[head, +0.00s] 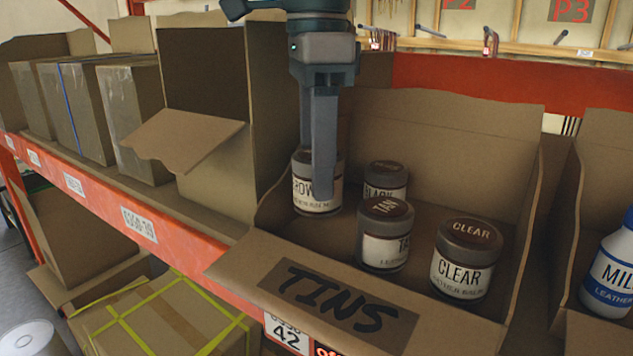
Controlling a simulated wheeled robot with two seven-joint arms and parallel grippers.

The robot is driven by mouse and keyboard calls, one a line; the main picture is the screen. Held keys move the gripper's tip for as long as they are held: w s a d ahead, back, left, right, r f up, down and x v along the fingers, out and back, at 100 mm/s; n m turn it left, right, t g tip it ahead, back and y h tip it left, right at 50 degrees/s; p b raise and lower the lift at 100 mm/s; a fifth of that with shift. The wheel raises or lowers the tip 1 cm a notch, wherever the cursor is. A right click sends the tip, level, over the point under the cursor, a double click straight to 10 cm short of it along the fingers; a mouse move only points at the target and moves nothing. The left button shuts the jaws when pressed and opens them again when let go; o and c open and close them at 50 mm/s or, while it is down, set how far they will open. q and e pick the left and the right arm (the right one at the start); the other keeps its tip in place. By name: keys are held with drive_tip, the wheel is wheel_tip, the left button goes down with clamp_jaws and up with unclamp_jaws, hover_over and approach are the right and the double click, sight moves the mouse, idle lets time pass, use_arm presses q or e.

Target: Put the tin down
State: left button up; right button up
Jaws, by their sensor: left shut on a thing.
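My left gripper (322,185) comes down from above and is shut on a brown tin (303,192), whose label partly reads "ROW". The finger hides part of the tin's label and lid. The tin is at the left inside of the open cardboard box marked TINS (335,308). I cannot tell whether its base touches the box floor. In the same box stand a black tin (385,180) at the back, a tan tin (384,250) in the middle and a clear tin (462,270) at the right, all upright. My right gripper is not in view.
An open cardboard box (205,80) with a flap stands left of the tins box, with several taped boxes (85,100) beyond. Another box at the right holds a leather milk bottle (612,270). The orange shelf beam (180,240) runs along the front.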

use_arm(q)
drive_tip(key=shift+w, duration=0.15)
drive_tip(key=shift+f, duration=0.2)
wheel_tip(320, 180, down, 3)
drive_tip(key=shift+r+b, duration=0.1)
drive_tip(key=shift+b, duration=0.7)
drive_tip(key=shift+f, duration=0.5)
